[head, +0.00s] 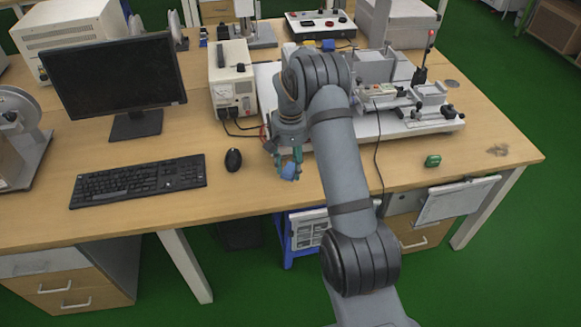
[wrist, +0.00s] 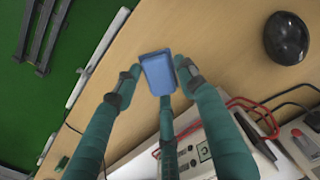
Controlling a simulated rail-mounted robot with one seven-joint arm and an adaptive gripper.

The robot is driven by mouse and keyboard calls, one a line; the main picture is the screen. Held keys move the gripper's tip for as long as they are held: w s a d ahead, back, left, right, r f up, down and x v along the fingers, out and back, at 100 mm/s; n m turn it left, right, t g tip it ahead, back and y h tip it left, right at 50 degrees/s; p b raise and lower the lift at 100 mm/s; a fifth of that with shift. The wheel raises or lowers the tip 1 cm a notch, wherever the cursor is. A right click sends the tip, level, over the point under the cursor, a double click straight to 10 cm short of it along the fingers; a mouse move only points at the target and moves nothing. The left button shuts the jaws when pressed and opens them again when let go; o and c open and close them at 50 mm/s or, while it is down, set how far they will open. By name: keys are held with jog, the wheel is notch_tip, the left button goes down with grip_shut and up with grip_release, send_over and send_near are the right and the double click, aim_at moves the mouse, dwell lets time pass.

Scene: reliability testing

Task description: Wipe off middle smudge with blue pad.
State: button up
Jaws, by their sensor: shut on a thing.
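The blue pad (head: 289,171) is held in my gripper (head: 290,160) over the front part of the wooden desk, right of the mouse. In the wrist view the blue pad (wrist: 158,73) sits between the teal fingers of my gripper (wrist: 160,78), which is shut on it. I cannot tell whether the pad touches the desk. A dark smudge (head: 497,150) shows on the desk near its right front corner, well apart from the pad. A greyish round spot (head: 452,83) lies farther back. No smudge shows under the pad; my arm hides part of the desk.
A black mouse (head: 233,160), a keyboard (head: 138,181) and a monitor (head: 115,75) stand to the left. A white instrument (head: 232,82) and a white-based test rig (head: 400,125) stand behind. A small green object (head: 432,161) and a hanging cable are at right.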

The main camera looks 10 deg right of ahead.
jog(key=shift+r+p, duration=0.95)
jog(key=shift+r, duration=0.7)
